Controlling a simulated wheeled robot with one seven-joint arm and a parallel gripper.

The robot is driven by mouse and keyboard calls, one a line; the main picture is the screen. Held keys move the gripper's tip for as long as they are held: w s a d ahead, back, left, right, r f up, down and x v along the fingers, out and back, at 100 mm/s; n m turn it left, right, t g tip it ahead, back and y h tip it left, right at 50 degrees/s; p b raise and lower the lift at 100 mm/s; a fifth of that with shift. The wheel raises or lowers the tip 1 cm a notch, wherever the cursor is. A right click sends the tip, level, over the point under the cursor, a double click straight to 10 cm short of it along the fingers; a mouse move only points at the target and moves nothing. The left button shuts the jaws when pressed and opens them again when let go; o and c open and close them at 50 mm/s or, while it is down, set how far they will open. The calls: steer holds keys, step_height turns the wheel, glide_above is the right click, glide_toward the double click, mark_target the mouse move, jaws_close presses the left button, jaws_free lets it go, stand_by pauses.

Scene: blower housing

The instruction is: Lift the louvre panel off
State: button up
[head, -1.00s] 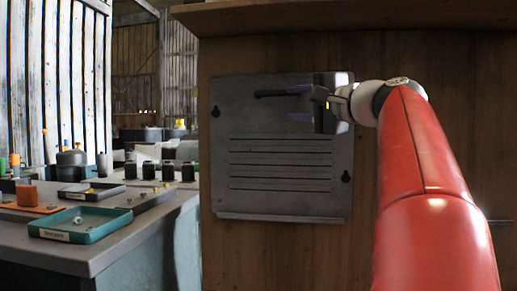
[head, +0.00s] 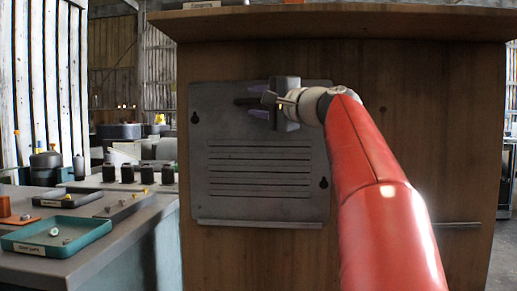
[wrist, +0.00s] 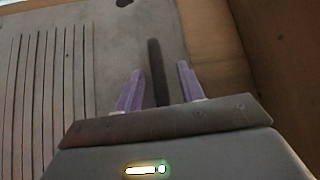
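The louvre panel (head: 260,211) is a grey plate upright against the wooden housing front, with several horizontal slots and dark keyhole openings near its upper left and lower right. A dark bar handle (head: 241,101) is on its upper part; it also shows in the wrist view (wrist: 155,65). My gripper (head: 252,100) is at this handle. In the wrist view its two purple fingers (wrist: 160,68) are spread, one on each side of the bar, with a visible gap on both sides. The gripper body hides part of the panel's upper right in the head view.
The wooden housing (head: 400,120) has an overhanging top edge (head: 340,22). A thin light ledge (head: 260,224) runs along the panel's bottom. At left a workbench (head: 120,232) holds a teal tray (head: 35,248), a dark tray (head: 65,200) and several small black blocks. Open floor shows at far right.

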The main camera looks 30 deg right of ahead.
jaws_close()
steer(key=shift+r, duration=0.1)
steer(key=shift+s+d+r, duration=0.1)
steer(key=shift+s+r, duration=0.3)
steer(key=shift+s, duration=0.05)
steer(key=s+d+r, duration=0.3)
steer(key=s+r, duration=0.4)
steer(key=s, duration=0.5)
steer(key=s+a+b, duration=0.2)
steer(key=s+a, duration=0.2)
steer(key=s, duration=0.3)
steer(key=shift+s, duration=0.15)
